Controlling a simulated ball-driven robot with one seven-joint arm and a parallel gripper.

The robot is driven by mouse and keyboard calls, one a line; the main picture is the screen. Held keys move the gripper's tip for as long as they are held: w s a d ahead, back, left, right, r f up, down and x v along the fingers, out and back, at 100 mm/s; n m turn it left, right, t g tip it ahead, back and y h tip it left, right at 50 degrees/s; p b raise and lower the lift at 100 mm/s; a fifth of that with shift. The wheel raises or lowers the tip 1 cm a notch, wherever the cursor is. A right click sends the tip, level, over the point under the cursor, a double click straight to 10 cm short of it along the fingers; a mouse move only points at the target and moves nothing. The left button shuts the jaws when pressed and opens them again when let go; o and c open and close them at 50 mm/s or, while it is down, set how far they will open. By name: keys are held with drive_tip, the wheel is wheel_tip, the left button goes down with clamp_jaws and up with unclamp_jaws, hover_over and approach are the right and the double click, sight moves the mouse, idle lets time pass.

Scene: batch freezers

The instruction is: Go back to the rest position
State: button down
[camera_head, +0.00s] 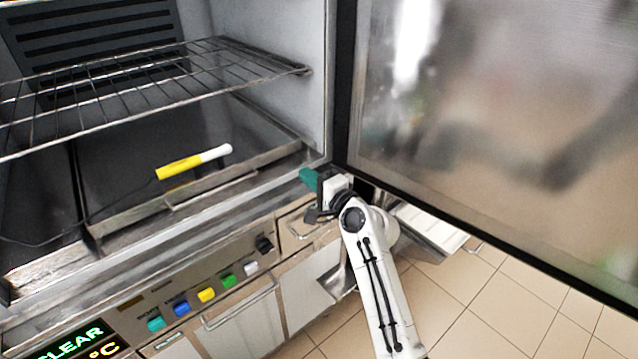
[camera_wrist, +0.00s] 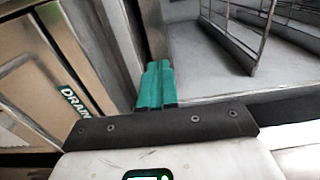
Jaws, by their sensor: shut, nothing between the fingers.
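My gripper (camera_head: 309,179) has teal fingers and is at the lower right corner of the open freezer cabinet (camera_head: 322,75), close to its front edge. In the wrist view the two teal fingers (camera_wrist: 156,86) lie side by side, shut, with nothing between them. My white arm reaches up to it from the bottom of the head view. Whether the fingers touch the cabinet edge I cannot tell.
The open door (camera_head: 500,130) fills the right side. Inside are a wire shelf (camera_head: 150,85) and a yellow and white probe (camera_head: 190,162) on a cable. Coloured buttons (camera_head: 206,295) and a handle (camera_head: 240,308) line the front panel. Tiled floor (camera_head: 470,300) is clear at lower right.

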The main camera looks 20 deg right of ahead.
drive_tip(key=s+d+f+n+g+h, duration=0.1)
drive_tip(key=s+f+n+g, duration=0.2)
drive_tip(key=s+f, duration=0.45)
drive_tip(key=s+d+f+n+g+h, duration=0.1)
drive_tip(key=s+f+n+g, duration=0.35)
drive_tip(key=s, duration=0.65)
drive_tip(key=s+d+f+n+g, duration=0.1)
drive_tip(key=s+f+n+g, duration=0.15)
drive_tip(key=s+f, duration=0.55)
drive_tip(key=s+d+n+g+h, duration=0.2)
drive_tip(key=s+g, duration=0.1)
drive_tip(key=s, duration=0.8)
drive_tip(key=s+d+n+g+h, duration=0.1)
drive_tip(key=s+d+n+g, duration=0.1)
drive_tip(key=s, duration=1)
drive_tip(key=shift+f+g+h, duration=0.15)
drive_tip(key=shift+g+h, duration=0.25)
drive_tip(key=shift+g, duration=0.2)
drive_tip(key=shift+s, duration=0.1)
